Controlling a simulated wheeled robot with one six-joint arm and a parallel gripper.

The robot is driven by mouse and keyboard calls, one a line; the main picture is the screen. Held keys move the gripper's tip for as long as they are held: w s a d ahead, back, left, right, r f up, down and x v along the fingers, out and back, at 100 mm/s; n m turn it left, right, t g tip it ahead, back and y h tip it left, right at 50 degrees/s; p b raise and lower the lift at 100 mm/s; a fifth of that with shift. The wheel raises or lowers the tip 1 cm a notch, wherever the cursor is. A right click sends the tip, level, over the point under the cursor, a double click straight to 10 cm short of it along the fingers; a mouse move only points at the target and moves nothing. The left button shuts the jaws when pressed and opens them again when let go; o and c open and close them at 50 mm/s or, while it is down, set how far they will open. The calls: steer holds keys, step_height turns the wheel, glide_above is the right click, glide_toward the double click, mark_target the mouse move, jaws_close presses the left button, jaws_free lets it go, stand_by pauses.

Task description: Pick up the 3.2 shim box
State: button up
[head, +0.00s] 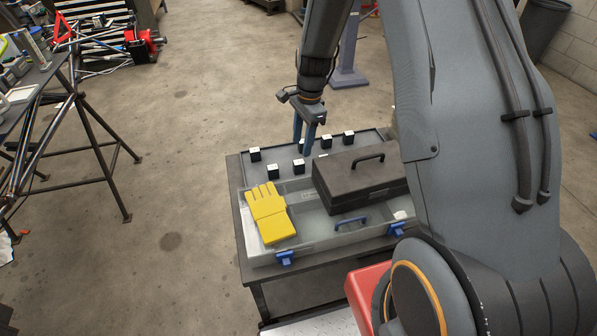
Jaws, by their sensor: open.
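Several small black boxes with white tops stand on the dark tray at the back of the table. They include one at the left (255,155), two in front (273,172) (298,169), and two at the back right (326,141) (349,138). Another box (301,145) shows partly behind my fingers. The labels are too small to read, so I cannot tell which is the 3.2 shim box. My gripper (303,147) points down with its blue fingers open, over or beside the partly hidden box. I cannot tell whether it touches that box.
A grey, clear-lidded case (345,240) with blue latches fills the table's front. A yellow glove (267,215) and a black case (360,180) with a raised handle lie on it. My arm hides the table's right side. Open floor (175,190) lies left.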

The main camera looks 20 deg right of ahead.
steer(key=m, duration=0.2)
glide_above(299, 162)
steer(key=f, duration=0.4)
steer(key=shift+s+d+f+b, duration=0.1)
steer(key=shift+d+f+b, duration=0.1)
steer(key=shift+b, duration=0.1)
steer(key=shift+a+f+p, duration=0.15)
steer(key=shift+f+p, duration=0.25)
steer(key=shift+f, duration=1.5)
steer(key=shift+a+f+p, duration=0.1)
steer(key=shift+f+p, duration=0.3)
steer(key=shift+f, duration=1.5)
jaws_close()
steer(key=shift+r, duration=0.1)
